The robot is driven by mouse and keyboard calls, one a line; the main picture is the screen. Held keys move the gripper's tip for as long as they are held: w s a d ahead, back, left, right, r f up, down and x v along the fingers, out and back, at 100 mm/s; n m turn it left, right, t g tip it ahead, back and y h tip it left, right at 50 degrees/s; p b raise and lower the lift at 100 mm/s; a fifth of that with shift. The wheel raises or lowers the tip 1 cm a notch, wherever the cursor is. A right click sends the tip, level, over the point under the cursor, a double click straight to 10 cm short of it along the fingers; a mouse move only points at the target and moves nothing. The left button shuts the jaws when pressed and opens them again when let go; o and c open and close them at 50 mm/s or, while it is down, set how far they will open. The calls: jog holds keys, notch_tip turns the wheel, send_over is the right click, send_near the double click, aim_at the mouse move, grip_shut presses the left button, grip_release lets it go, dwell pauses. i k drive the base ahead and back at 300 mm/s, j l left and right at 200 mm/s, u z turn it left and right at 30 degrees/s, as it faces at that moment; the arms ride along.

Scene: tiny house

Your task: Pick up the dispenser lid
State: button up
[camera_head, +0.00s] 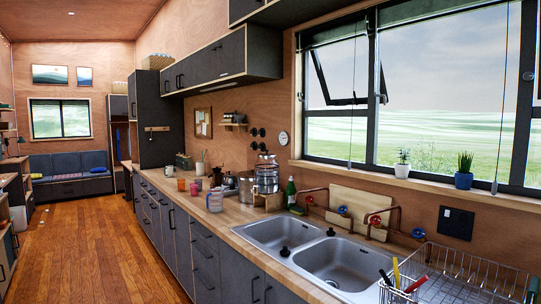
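A glass drink dispenser (266,178) stands on the wooden counter, left of the sink and close to the back wall. Its lid (265,157) appears as a darker cap with a small knob, sitting on top of the dispenser. The lid is small at this distance, so its exact edge is hard to make out. My gripper and arm are not in view.
A green bottle (291,192), a metal pot (246,187) and a glass jug (215,200) stand near the dispenser. A double sink (345,262) and a wire dish rack (465,275) are to the right. Wooden floor (95,250) is clear at left.

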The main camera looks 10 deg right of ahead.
aim_at(267, 154)
jog(key=i+j+z, duration=0.1)
jog(key=i+j, duration=0.25)
jog(key=i+j+z, duration=0.1)
jog(key=i+j, duration=0.25)
jog(key=i+j+z, duration=0.1)
jog(key=i+j, duration=0.2)
jog(key=j, duration=0.25)
jog(key=i+j+z, duration=0.1)
jog(key=i+j, duration=0.25)
jog(key=j, duration=0.15)
jog(key=i+j+z, duration=0.1)
jog(key=z, duration=0.3)
jog(key=i+j+z, duration=0.1)
jog(key=z, duration=0.3)
